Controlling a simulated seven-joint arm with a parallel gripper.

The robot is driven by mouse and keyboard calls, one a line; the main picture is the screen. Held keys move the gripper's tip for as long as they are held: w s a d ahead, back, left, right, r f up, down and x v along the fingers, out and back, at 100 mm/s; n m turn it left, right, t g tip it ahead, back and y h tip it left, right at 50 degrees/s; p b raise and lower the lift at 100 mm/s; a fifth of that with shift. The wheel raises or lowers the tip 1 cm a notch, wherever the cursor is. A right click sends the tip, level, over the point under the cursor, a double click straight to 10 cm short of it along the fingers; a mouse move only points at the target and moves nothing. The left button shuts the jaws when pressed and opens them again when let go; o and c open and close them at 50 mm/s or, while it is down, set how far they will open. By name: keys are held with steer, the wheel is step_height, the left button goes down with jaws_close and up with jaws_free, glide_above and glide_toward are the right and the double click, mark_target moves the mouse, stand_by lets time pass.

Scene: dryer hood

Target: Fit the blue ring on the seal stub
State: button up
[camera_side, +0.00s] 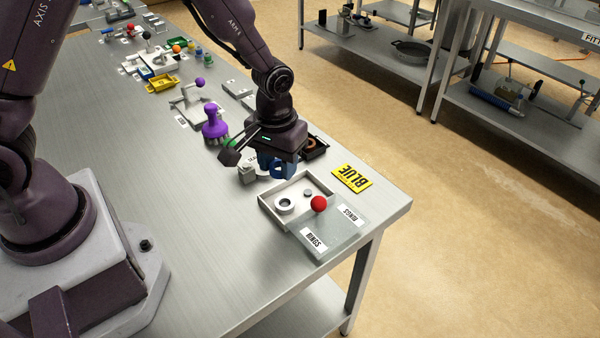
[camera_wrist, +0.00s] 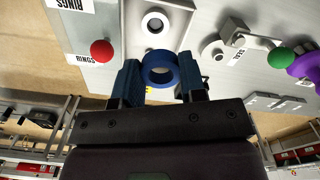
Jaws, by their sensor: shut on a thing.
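The blue ring (camera_wrist: 148,66) is between the two blue-tipped fingers of my gripper (camera_wrist: 161,75) in the wrist view, with its hole facing the camera. In the side view my gripper (camera_side: 276,158) is shut on the blue ring (camera_side: 284,171), which it holds up near the open tray. The seal stub (camera_wrist: 213,52), a pale round piece beside a SEAL label, is right of the ring in the wrist view, apart from it. In the side view I cannot clearly make out the stub behind my gripper.
The open tray (camera_side: 266,208) holds a white ring (camera_side: 281,210) and a smaller grey piece. Its lid with a red knob (camera_side: 318,204) lies in front. A lever with a green knob (camera_wrist: 281,58) stands near the stub.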

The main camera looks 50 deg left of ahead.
steer(key=s+a+r, duration=0.1)
steer(key=s+r, duration=0.2)
steer(key=s, duration=0.4)
steer(key=shift+n, duration=0.7)
steer(key=w+a+f, duration=0.2)
steer(key=a, duration=0.1)
steer(key=w+a+f, duration=0.2)
steer(key=w+a, duration=0.1)
steer(key=w+a+f, duration=0.2)
steer(key=a, duration=0.1)
steer(key=shift+w+a+f, duration=0.1)
steer(key=shift+w+a, duration=0.15)
steer(key=shift+w, duration=0.1)
steer(key=shift+w+a+m, duration=0.2)
steer(key=shift+w, duration=0.45)
steer(key=shift+w+a+m, duration=0.2)
steer(key=shift+w, duration=0.4)
steer(key=shift+f, duration=1.75)
steer(key=shift+w+d+f+m, duration=0.1)
steer(key=shift+f+m, duration=0.2)
steer(key=shift+f, duration=0.95)
steer(key=shift+c, duration=0.7)
